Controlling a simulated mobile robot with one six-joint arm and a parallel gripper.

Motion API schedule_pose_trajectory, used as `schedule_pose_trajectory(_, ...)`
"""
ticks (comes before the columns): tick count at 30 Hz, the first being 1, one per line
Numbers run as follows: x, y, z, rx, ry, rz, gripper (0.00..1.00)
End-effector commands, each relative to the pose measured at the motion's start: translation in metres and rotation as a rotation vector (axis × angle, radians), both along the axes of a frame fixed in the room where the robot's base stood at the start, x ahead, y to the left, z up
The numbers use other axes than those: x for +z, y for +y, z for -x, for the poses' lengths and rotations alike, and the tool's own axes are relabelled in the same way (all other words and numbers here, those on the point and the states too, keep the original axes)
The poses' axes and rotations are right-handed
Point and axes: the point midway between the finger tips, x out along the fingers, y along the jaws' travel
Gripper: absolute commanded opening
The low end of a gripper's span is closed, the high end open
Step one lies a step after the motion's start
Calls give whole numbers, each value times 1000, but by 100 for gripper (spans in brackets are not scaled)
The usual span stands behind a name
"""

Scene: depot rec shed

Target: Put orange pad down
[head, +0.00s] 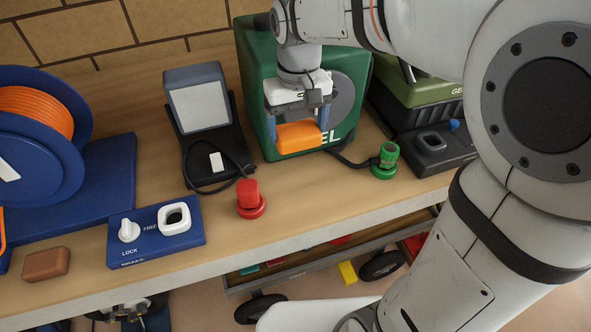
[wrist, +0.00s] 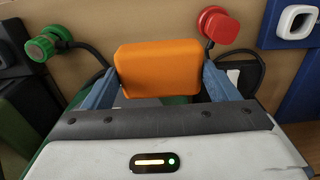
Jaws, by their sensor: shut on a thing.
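The orange pad (head: 300,136) is a rounded block held between the two blue-grey fingers of my gripper (head: 297,122). In the head view it hangs in front of the green box (head: 259,95), above the bench. In the wrist view the pad (wrist: 160,68) fills the space between the fingertips (wrist: 160,82), which are shut on its two sides. The wooden bench top (head: 316,183) lies below; I see a gap between pad and wood, though its height is hard to tell.
A red knob (head: 249,196) and a green connector (head: 386,158) stand on the bench near the front. A grey lamp (head: 202,115) with a black cable is left of the green box. A blue switch panel (head: 157,246), brown block (head: 46,263) and blue cable reel (head: 40,150) occupy the left.

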Motion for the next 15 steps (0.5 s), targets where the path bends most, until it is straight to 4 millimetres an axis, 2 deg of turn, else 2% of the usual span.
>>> schedule_pose_trajectory(5, -15, 0, 1, 1, 5, 1, 56)
schedule_pose_trajectory(15, -103, 0, 1, 0, 8, 2, 56)
